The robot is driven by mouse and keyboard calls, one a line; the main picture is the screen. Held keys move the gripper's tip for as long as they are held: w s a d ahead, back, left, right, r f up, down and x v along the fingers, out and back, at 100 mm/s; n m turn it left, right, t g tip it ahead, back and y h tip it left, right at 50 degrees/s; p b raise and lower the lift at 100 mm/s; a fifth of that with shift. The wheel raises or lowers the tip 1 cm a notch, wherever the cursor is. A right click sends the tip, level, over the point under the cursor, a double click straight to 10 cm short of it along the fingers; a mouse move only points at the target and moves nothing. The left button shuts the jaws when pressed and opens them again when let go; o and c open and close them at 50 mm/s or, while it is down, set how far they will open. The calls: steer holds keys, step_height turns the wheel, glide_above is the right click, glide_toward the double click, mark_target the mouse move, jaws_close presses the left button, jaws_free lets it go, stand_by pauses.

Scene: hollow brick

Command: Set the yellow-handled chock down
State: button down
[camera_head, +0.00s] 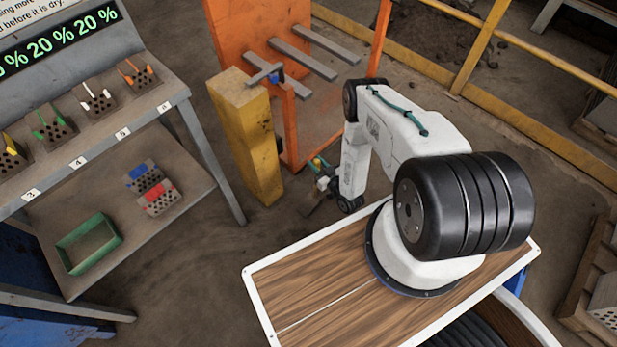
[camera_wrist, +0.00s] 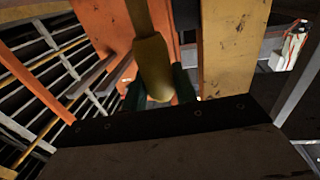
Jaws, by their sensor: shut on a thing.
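My gripper (camera_head: 322,182) is low beside the orange rack, at the end of my arm. It is shut on the yellow handle (camera_wrist: 152,66) of the chock, with dark green fingers on both sides of the handle in the wrist view. The chock's dark brown block (camera_wrist: 180,150) fills the bottom of that view. In the head view the block (camera_head: 312,204) is small, partly hidden by the gripper, and looks tilted. I cannot tell whether it touches the floor.
A yellow post (camera_head: 246,140) and an orange rack (camera_head: 245,30) with grey bars stand close by. At left, a grey shelf (camera_head: 190,140) holds several perforated bricks (camera_head: 55,132) and a green tray (camera_head: 88,243). Bare floor (camera_head: 190,265) lies between shelf and my base.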

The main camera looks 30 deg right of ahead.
steer(key=w+a, duration=0.2)
steer(key=a, duration=0.1)
steer(key=w+a, duration=0.3)
steer(key=a, duration=0.1)
steer(key=w+a+f, duration=0.1)
steer(key=w+a, duration=0.1)
steer(key=a, duration=0.2)
steer(key=shift+w, duration=0.35)
steer(key=shift+f, duration=1.85)
steer(key=c, duration=1.1)
jaws_free()
steer(key=shift+s, duration=0.1)
